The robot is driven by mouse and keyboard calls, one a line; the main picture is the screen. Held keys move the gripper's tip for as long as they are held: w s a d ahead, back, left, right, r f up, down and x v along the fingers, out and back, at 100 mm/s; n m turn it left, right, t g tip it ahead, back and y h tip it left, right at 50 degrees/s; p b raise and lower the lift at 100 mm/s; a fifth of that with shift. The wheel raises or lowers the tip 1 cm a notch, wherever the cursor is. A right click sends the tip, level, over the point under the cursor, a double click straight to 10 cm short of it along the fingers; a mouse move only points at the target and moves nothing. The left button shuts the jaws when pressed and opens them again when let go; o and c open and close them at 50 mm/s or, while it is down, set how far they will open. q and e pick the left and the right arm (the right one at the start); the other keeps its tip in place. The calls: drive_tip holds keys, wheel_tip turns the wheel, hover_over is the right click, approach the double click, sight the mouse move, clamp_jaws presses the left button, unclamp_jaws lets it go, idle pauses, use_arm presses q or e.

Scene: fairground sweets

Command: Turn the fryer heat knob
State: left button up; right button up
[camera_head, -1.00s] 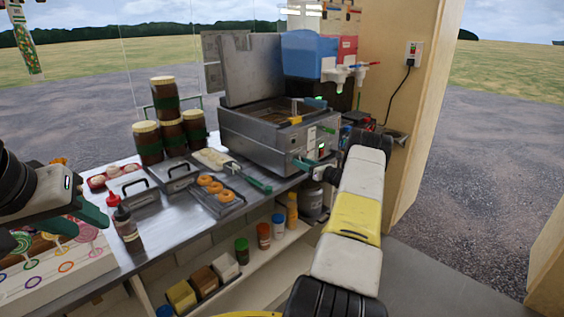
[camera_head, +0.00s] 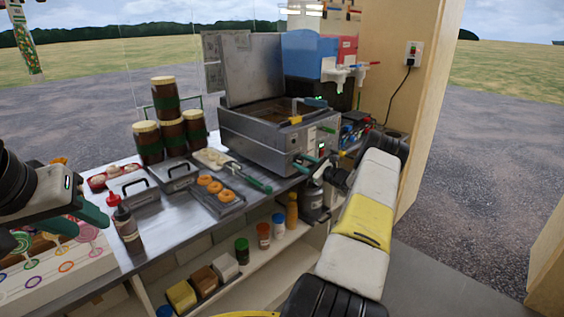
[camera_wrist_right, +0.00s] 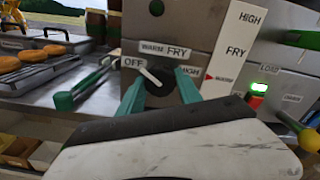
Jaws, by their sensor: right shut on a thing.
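The fryer (camera_head: 265,135) stands on the counter with its lid raised. Its heat knob (camera_wrist_right: 157,80) is black with a white pointer, on the front panel in the right wrist view. The pointer is angled up and left, close to the OFF label (camera_wrist_right: 133,63); WARM, FRY and HIGH labels stand around it. My right gripper (camera_wrist_right: 158,92) has its green fingers on either side of the knob, shut on it. In the head view my right gripper (camera_head: 318,166) is at the fryer's front. My left gripper (camera_head: 58,222) is open and empty at the left, above the counter.
A HIGH–FRY–WARM scale (camera_wrist_right: 232,50) with a red arrow at WARM is right of the knob. A green-handled tool (camera_head: 250,178) and a doughnut tray (camera_head: 218,199) lie left of the fryer. A wooden post (camera_head: 400,100) is at right.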

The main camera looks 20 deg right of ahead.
drive_tip(key=shift+n, duration=1.1)
drive_tip(key=o, duration=1.4)
drive_tip(key=shift+c, duration=0.2)
drive_tip(key=shift+s, duration=0.15)
drive_tip(key=v, duration=0.7)
drive_tip(key=shift+s, duration=0.25)
drive_tip(key=shift+d, duration=0.15)
